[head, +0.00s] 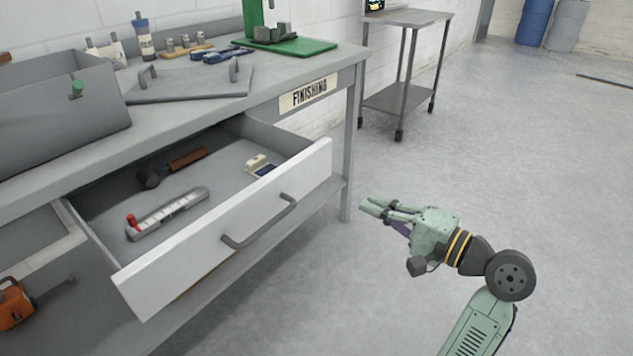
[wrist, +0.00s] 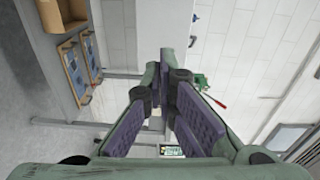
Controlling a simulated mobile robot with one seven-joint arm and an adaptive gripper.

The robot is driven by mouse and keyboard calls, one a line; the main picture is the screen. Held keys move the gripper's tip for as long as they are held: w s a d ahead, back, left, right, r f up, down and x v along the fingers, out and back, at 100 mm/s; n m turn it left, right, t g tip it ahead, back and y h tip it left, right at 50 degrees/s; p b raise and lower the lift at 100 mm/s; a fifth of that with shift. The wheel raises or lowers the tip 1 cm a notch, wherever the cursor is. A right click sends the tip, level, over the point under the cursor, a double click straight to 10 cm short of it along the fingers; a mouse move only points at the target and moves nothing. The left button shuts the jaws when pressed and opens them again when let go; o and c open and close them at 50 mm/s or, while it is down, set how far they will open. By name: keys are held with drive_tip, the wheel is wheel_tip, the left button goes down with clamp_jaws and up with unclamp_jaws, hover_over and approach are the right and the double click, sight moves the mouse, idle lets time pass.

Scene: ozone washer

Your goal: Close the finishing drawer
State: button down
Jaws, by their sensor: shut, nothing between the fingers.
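The finishing drawer (head: 225,232) is pulled well out below the bench, under the "FINISHING" label (head: 308,92). It has a white front and a grey bar handle (head: 260,222). Inside lie a hammer (head: 172,166), a grey bar-shaped tool with a red knob (head: 167,213) and a small cream and blue item (head: 262,167). My gripper (head: 366,206) is shut and empty in the head view, to the right of the drawer front and apart from it, pointing left. In the wrist view its fingers (wrist: 168,60) show purple pads; the drawer is not clearly seen there.
The grey workbench (head: 190,100) carries a grey bin (head: 60,115), a flat panel with handles (head: 190,84) and a green-based device (head: 290,46). A bench leg (head: 351,150) stands at the right corner. A metal cart (head: 398,98) stands behind.

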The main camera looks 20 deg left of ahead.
drive_tip(key=s, duration=0.1)
drive_tip(key=p, duration=0.2)
approach(305, 177)
drive_tip(key=shift+g+y, duration=0.3)
drive_tip(key=shift+g, duration=0.1)
drive_tip(key=x, duration=0.7)
drive_tip(key=shift+w+d+f, duration=0.1)
drive_tip(key=shift+w, duration=0.05)
drive_tip(key=p+x, duration=0.3)
drive_tip(key=x, duration=2.6)
drive_tip(key=shift+f+p, duration=0.15)
drive_tip(key=shift+p, duration=0.25)
drive_tip(key=shift+w, duration=0.1)
drive_tip(key=shift+r, duration=0.25)
